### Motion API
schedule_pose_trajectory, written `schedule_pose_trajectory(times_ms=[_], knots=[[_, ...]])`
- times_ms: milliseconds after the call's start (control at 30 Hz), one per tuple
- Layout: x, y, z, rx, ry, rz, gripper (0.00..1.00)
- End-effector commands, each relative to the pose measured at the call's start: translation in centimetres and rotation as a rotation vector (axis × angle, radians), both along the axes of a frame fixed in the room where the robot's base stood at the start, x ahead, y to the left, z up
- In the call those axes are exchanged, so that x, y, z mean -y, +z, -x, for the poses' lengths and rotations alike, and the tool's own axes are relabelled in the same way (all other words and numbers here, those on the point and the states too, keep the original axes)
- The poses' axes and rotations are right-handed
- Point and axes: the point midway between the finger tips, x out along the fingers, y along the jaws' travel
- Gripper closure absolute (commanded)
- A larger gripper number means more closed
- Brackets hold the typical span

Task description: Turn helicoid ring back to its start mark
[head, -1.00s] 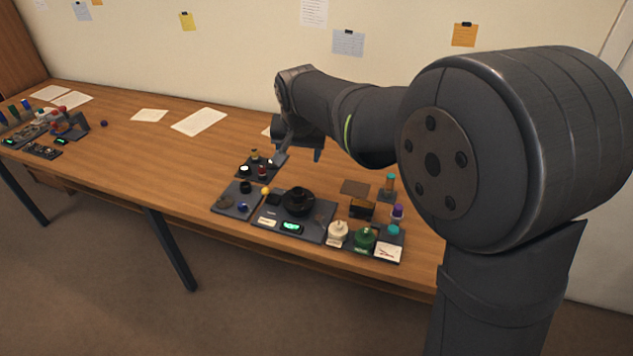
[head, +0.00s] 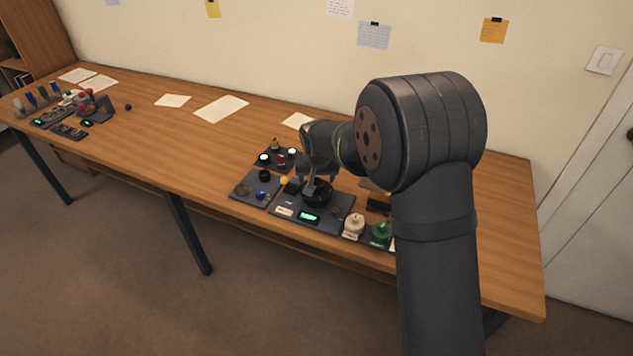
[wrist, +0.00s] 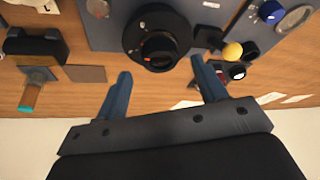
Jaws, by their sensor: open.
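The helicoid ring looks to be the black round part (wrist: 158,35) on the dark grey base plate; a small red mark shows on it in the wrist view. In the head view the black part (head: 318,193) is partly hidden by my gripper. My gripper (wrist: 160,84) is open and empty in the wrist view, its two blue-grey fingers apart. The black part lies ahead of the fingertips, between their lines, with no contact visible. In the head view my gripper (head: 310,188) is over the plate. I cannot make out a start mark.
A lit green display (head: 308,217) is at the plate's front. A yellow ball (wrist: 232,51) and small dark parts sit close to one finger. The table's left middle is clear.

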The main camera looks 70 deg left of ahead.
Motion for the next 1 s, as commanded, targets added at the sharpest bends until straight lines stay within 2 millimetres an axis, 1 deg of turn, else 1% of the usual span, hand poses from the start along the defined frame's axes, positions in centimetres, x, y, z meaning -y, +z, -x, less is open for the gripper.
schedule_pose_trajectory(times_ms=[33,200,400,633,767,800,867,1000], knots=[[-0.3,-0.9,-0.1,0.000,0.000,0.002,0.35],[-1.0,-2.6,-0.3,0.000,0.000,0.000,0.35],[-1.3,-3.3,-0.4,0.000,0.000,0.000,0.35],[-1.3,-3.3,-0.4,0.000,0.000,-0.001,0.35],[-1.3,-3.3,-0.4,0.000,0.000,0.000,0.61],[-1.3,-3.3,-0.4,0.000,0.000,0.000,0.69],[-1.3,-3.3,-0.4,0.000,0.000,0.000,0.80],[-1.3,-3.3,-0.4,0.000,0.002,0.000,0.80]])
